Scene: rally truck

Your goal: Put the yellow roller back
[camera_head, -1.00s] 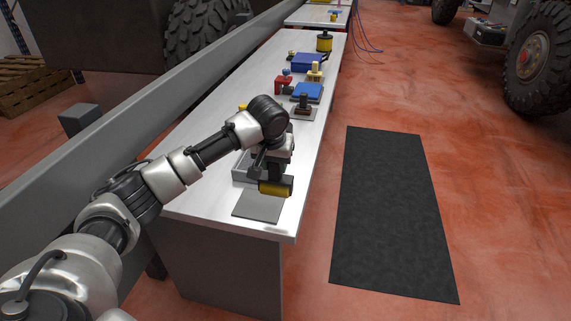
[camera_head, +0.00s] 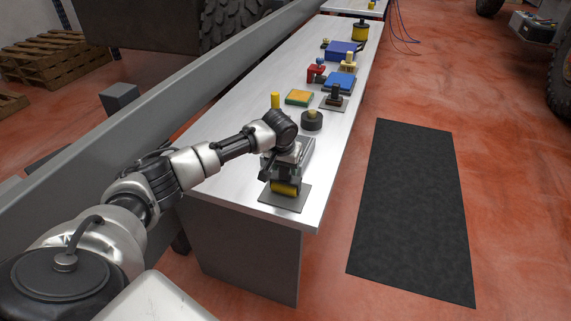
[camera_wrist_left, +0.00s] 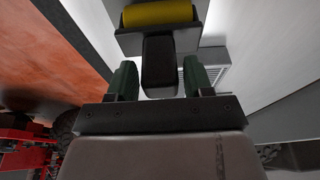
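The yellow roller (camera_head: 285,188) is over the grey square plate (camera_head: 292,204) near the table's front edge, and appears to rest on it. In the left wrist view the roller (camera_wrist_left: 160,13) lies crosswise at the top, with the plate (camera_wrist_left: 187,41) around it. Its black handle (camera_wrist_left: 159,66) points towards me between the green fingers of my left gripper (camera_wrist_left: 160,77). Narrow gaps show on both sides of the handle, so the gripper looks open around it. In the head view the wrist hides most of the handle. My right gripper is not in view.
Behind the gripper on the white table (camera_head: 232,149) stand a yellow cylinder (camera_head: 275,100), a green-orange block (camera_head: 299,97) and a round dark item (camera_head: 312,121). Farther back are a blue block (camera_head: 340,82) and a red item (camera_head: 316,72). A black mat (camera_head: 407,205) lies on the floor.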

